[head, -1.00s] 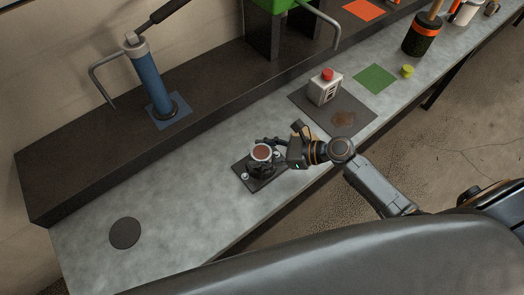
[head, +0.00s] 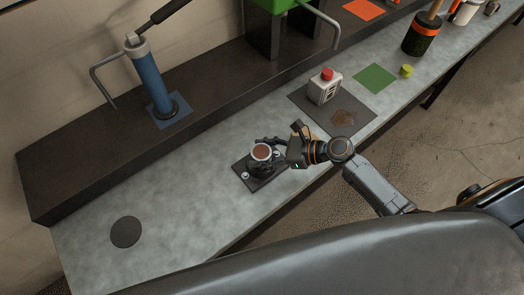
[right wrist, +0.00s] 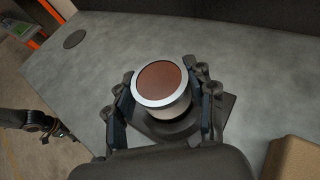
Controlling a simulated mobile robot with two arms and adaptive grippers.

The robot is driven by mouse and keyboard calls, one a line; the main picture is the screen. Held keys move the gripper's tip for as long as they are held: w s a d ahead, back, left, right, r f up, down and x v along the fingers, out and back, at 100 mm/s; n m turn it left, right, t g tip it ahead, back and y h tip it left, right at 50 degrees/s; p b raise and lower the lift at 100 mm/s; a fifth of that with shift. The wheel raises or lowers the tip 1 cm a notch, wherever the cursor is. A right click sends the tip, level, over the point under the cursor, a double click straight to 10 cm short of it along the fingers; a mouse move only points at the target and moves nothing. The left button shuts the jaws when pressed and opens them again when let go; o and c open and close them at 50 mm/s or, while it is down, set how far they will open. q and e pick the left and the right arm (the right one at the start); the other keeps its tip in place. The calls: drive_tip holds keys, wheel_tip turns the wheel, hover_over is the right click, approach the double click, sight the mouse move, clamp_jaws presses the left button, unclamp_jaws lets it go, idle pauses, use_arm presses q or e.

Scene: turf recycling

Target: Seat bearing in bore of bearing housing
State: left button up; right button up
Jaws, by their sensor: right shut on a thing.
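The bearing (head: 262,152), a silver-rimmed cylinder with a reddish-brown top face, stands upright at the housing. In the right wrist view the bearing (right wrist: 160,84) is between the two fingers of my right gripper (right wrist: 163,104), which is shut on it. The dark bearing housing (head: 259,183) has a flat square base and lies under the bearing; in the right wrist view the housing (right wrist: 226,103) is mostly hidden. The bore is covered, so I cannot tell how deep the bearing sits. My left gripper (right wrist: 42,124) shows small and dark at the left of the right wrist view; its opening is unclear.
A round dark pad (head: 125,232) lies on the grey bench (head: 185,190). A white bottle with a red cap (head: 325,87) stands on a dark mat (head: 357,118). A blue press-like column (head: 153,85) rises from the back ledge.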

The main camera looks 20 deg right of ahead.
drive_tip(key=shift+r+p, duration=0.1)
drive_tip(key=shift+p, duration=0.2)
drive_tip(key=shift+f+b, duration=0.75)
drive_tip(key=shift+f, duration=0.55)
drive_tip(key=o, duration=1.5)
drive_tip(key=v, duration=1.2)
